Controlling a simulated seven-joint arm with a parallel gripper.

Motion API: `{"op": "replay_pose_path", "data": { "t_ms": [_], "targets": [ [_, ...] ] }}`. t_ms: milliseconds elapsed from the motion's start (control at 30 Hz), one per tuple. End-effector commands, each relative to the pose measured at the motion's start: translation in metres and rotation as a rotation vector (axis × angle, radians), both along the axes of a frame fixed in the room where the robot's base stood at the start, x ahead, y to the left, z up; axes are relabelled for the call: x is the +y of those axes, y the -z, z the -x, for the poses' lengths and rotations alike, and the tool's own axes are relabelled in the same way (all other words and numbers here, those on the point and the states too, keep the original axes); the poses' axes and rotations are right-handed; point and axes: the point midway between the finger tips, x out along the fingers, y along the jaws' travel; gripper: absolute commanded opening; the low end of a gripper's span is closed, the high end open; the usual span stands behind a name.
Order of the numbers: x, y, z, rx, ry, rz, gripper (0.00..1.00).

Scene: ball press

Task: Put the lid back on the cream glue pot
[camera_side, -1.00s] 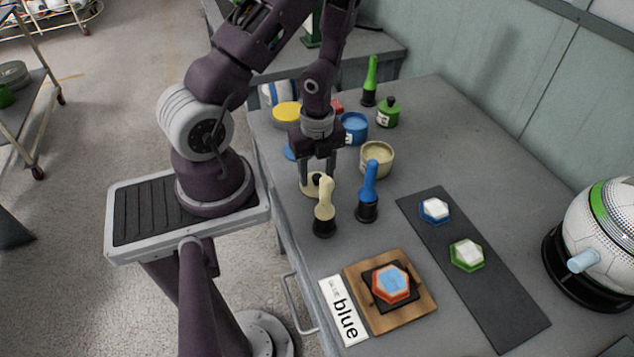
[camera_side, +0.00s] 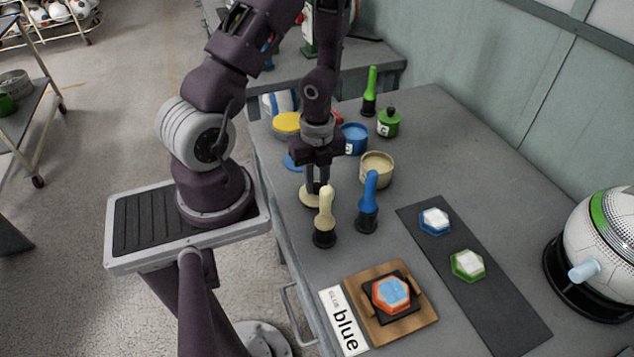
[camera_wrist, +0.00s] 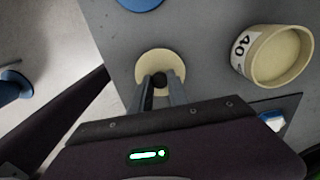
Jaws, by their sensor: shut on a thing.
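The cream glue pot (camera_side: 377,169) stands open on the table, right of my gripper, with cream glue showing inside. It also shows at the right in the wrist view (camera_wrist: 273,56). The cream lid (camera_side: 309,197) lies flat on the table, partly hidden behind the cream brush; the wrist view shows it as a pale disc (camera_wrist: 150,62) with a dark knob. My gripper (camera_side: 317,188) points down over the lid. In the wrist view its fingers (camera_wrist: 160,84) are shut on the dark knob. The lid appears to rest on the table.
A cream brush (camera_side: 325,215) and a blue brush (camera_side: 369,200) stand upright close in front of my gripper and the pot. An open blue pot (camera_side: 354,138) and a lidded green pot (camera_side: 388,122) stand behind. A blue lid (camera_side: 293,162) lies behind left.

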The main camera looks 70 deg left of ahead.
Motion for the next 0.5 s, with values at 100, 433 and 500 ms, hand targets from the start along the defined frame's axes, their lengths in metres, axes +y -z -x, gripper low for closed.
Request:
{"op": "replay_pose_path", "data": {
  "t_ms": [100,433,500],
  "targets": [
    [0.004,-0.013,-0.002,-0.012,-0.003,-0.008,0.00],
    [0.006,-0.077,-0.003,-0.014,-0.002,-0.019,0.00],
    [0.006,-0.084,-0.004,-0.014,0.000,-0.020,0.00]
  ]
}}
